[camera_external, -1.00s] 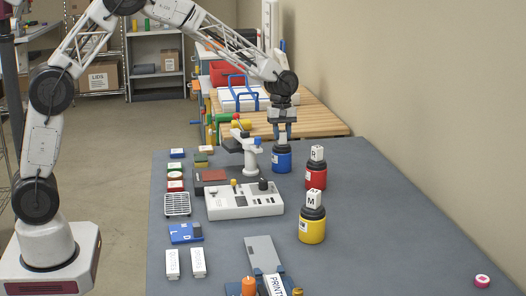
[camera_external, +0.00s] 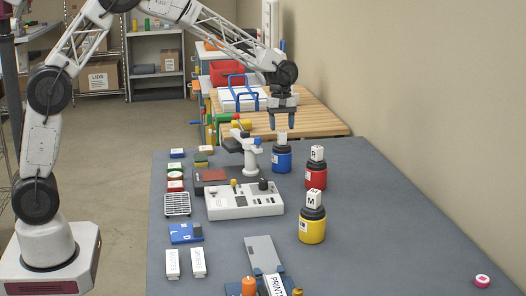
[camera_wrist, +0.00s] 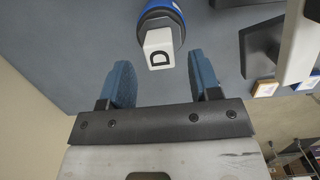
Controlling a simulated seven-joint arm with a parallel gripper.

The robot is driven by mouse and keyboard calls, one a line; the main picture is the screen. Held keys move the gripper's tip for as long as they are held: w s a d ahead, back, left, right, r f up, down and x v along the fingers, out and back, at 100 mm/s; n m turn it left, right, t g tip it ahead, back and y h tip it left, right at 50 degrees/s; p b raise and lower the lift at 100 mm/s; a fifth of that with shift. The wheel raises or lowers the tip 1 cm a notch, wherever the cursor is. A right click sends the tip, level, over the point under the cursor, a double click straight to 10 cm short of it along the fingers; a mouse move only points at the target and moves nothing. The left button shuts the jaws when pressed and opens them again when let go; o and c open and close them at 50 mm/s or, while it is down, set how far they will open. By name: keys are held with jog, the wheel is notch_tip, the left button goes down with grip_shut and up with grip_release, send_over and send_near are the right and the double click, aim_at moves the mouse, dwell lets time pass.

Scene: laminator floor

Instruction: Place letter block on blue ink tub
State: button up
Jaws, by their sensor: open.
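A white letter block (camera_external: 282,138) marked D in the wrist view (camera_wrist: 159,49) rests on top of the blue ink tub (camera_external: 281,160). The tub's blue rim also shows around the block in the wrist view (camera_wrist: 160,6). My gripper (camera_external: 285,125) is open, just above the block in the outside view. In the wrist view its two blue fingers (camera_wrist: 163,80) are apart, and the block lies ahead of the gap, clear of both.
A red tub (camera_external: 316,179) and a yellow tub (camera_external: 312,231), each topped by a lettered block, stand nearby. The table's right side is mostly clear.

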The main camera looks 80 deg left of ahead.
notch_tip(320, 180, up, 8)
jog(key=a, duration=0.1)
jog(key=shift+a+r, duration=0.15)
jog(key=shift+r, duration=0.1)
dwell(0.7)
jog(key=s+d+r+m+t+y, duration=0.1)
jog(key=s+d+r+m, duration=0.35)
jog(key=s+d, duration=0.55)
jog(key=s+d+r+m, duration=0.4)
jog(key=s+d+r, duration=0.15)
jog(key=s, duration=0.85)
jog(key=s+d+f+m, duration=0.2)
jog(key=s+d+m, duration=0.1)
jog(key=s, duration=0.6)
jog(key=s+d+f+m+t, duration=0.1)
jog(key=s+d+f+m, duration=0.1)
jog(key=s, duration=0.8)
jog(key=s+d+f+m, duration=0.2)
jog(key=s+d+m, duration=0.1)
jog(key=s, duration=0.7)
jog(key=shift+s+d+f+m+t+y, duration=0.15)
jog(key=shift+s+d+m+t+y, duration=0.2)
jog(key=shift+m, duration=0.5)
